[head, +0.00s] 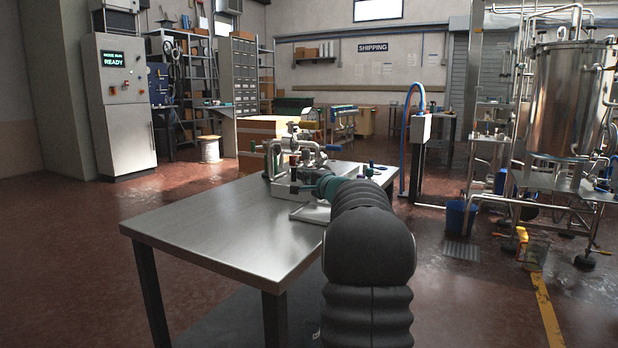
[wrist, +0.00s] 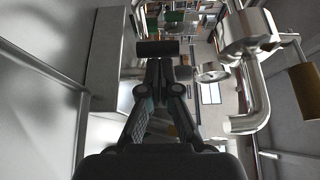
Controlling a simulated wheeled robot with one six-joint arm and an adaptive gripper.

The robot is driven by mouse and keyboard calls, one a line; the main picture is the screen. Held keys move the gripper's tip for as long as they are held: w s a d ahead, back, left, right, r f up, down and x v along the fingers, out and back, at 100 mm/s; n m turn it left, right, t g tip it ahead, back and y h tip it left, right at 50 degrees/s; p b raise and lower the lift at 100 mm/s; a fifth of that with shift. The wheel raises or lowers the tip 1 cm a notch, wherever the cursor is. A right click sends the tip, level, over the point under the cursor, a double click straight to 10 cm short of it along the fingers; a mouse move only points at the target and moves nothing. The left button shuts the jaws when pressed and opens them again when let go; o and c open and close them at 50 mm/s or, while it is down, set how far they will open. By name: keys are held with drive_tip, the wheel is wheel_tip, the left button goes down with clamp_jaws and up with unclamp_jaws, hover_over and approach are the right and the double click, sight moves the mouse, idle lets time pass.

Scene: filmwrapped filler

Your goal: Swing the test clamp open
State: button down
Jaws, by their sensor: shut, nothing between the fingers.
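A steel pipe fixture (head: 295,158) stands on the far right part of the metal table, with bent pipes and fittings. I cannot make out the test clamp with certainty. In the wrist view, a shiny metal fitting with a bent pipe (wrist: 258,100) is close on the right of my gripper (wrist: 160,64). My gripper's fingers are together and empty. A dark horizontal bar (wrist: 157,47) shows at the fingertips; I cannot tell whether they touch it. In the head view my arm hides most of the gripper beside the fixture.
The metal table (head: 215,225) is bare on its left and front. In the wrist view, a brass-coloured cylinder (wrist: 305,90) hangs at the right edge. A large steel tank (head: 568,100) is farther right.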

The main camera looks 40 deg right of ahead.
drive_tip(key=shift+w+f, duration=0.1)
idle(0.3)
drive_tip(key=shift+a+f+b, duration=0.15)
drive_tip(key=shift+a+b, duration=0.05)
drive_tip(key=shift+b, duration=0.55)
drive_tip(key=shift+w+a+f+b, duration=0.1)
drive_tip(key=shift+w+a+b, duration=0.2)
drive_tip(key=shift+b, duration=0.7)
drive_tip(key=shift+w+a+r+b, duration=0.15)
drive_tip(key=shift+a+r+b, duration=0.15)
drive_tip(key=shift+b, duration=0.15)
